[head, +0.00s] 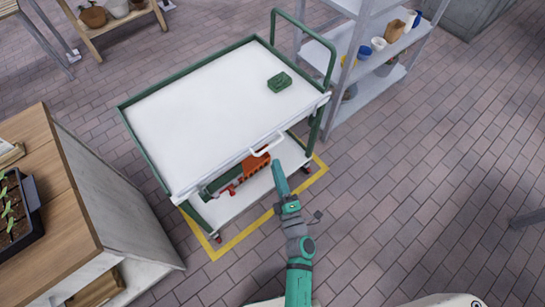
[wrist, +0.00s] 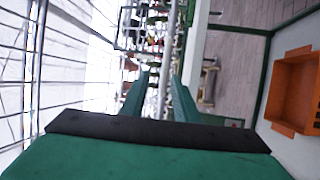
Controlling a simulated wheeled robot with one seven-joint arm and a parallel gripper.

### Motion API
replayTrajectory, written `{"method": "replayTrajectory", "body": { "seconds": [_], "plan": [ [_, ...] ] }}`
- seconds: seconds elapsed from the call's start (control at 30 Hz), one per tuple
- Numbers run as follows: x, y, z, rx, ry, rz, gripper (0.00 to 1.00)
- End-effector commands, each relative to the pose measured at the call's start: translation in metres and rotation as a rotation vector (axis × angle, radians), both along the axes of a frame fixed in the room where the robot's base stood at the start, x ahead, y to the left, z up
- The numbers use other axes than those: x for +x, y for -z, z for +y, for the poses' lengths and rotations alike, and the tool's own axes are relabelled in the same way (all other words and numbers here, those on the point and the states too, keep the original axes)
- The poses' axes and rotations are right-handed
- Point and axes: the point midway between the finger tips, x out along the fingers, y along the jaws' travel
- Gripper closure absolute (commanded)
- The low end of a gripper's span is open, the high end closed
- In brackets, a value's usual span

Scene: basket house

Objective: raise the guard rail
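The guard rail (head: 215,173) is a white bar along the near edge of the cart's white top (head: 205,115). A white loop handle (head: 267,146) sticks out from it, right of its middle. My gripper (head: 278,164) points up at the cart's near side, just below and right of the handle in the head view. In the wrist view my gripper (wrist: 160,85) has its two green fingers apart. A pale bar (wrist: 167,45) shows beyond and between the fingertips; I cannot tell whether they touch it. A white edge of the cart (wrist: 197,50) runs just right of it.
A green block (head: 279,82) lies on the cart top. An orange crate (head: 256,163) sits on the lower shelf and shows in the wrist view (wrist: 293,90). A wooden bench (head: 50,190) is at left, a grey shelf rack (head: 350,75) behind right. Floor at right is clear.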

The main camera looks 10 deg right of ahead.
Motion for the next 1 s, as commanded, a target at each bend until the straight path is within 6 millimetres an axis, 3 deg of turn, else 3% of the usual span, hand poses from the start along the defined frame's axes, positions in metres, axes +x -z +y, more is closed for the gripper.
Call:
{"method": "replayTrajectory", "body": {
  "seconds": [0.2,0.47,0.6,0.77,1.0],
  "plan": [
    [-0.016,0.003,-0.002,0.000,0.002,0.001,0.72],
    [-0.017,0.003,-0.002,0.000,0.002,0.000,0.72],
    [-0.015,0.007,-0.003,-0.023,0.002,-0.005,1.00],
    [-0.004,0.035,-0.009,-0.190,0.001,-0.043,1.00],
    [0.013,0.089,-0.019,-0.619,0.008,-0.197,1.00]
  ]
}}
